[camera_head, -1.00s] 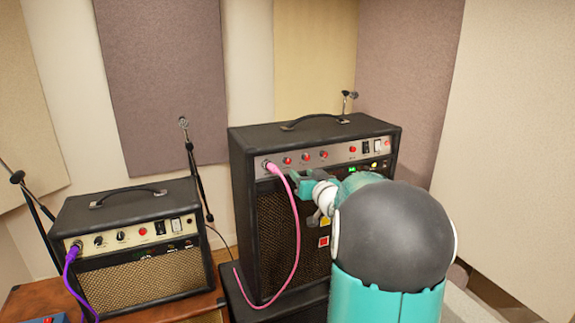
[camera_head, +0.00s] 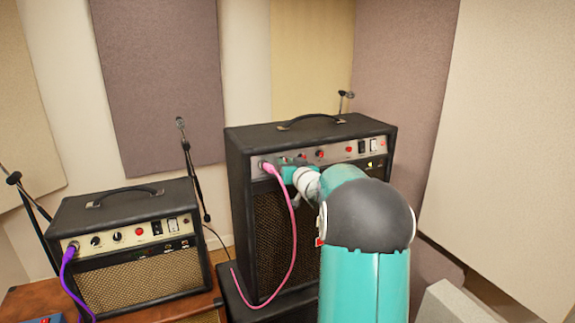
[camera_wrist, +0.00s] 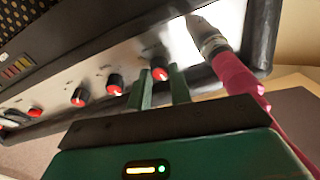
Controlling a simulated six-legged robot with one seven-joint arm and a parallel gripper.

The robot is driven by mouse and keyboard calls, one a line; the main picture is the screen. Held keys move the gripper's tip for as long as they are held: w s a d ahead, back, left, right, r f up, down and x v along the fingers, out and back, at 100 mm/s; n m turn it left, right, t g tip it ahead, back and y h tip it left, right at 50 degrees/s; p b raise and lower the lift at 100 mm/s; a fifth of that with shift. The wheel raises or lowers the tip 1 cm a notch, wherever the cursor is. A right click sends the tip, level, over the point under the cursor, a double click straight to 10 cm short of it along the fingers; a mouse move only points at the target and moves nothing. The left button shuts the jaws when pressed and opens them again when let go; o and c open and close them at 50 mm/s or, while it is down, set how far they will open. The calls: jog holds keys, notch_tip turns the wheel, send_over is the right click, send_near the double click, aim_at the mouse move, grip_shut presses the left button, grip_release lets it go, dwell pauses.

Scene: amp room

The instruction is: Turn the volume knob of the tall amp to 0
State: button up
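The tall amp (camera_head: 312,132) is a black cabinet with a silver control panel, and a pink cable (camera_head: 295,225) is plugged in at the panel's left end. In the wrist view, a row of black knobs with red caps runs along the panel. The knob nearest the pink plug (camera_wrist: 160,74) shows between my fingertips; the middle knob (camera_wrist: 115,84) and a farther knob (camera_wrist: 80,97) are beside it. My gripper (camera_wrist: 161,80) is open, its fingers on either side of that nearest knob; I cannot tell whether they touch it. The knob labels are unreadable.
The pink plug (camera_wrist: 208,38) and cable pass close to my right finger in the wrist view. A smaller amp (camera_head: 128,245) with a purple cable (camera_head: 66,270) stands at the left. Microphone stands (camera_head: 190,165) are behind the amps.

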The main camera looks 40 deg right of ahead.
grip_shut()
jog(key=shift+n, duration=0.5)
jog(key=n+g+y, duration=0.1)
jog(key=n, duration=0.7)
jog(key=n+g+y, duration=0.1)
jog(key=n, duration=0.8)
jog(key=n+g+y, duration=0.1)
jog(key=n, duration=0.7)
jog(key=shift+d+r, duration=0.2)
jog(key=shift+r, duration=0.15)
jog(key=shift+n, duration=0.4)
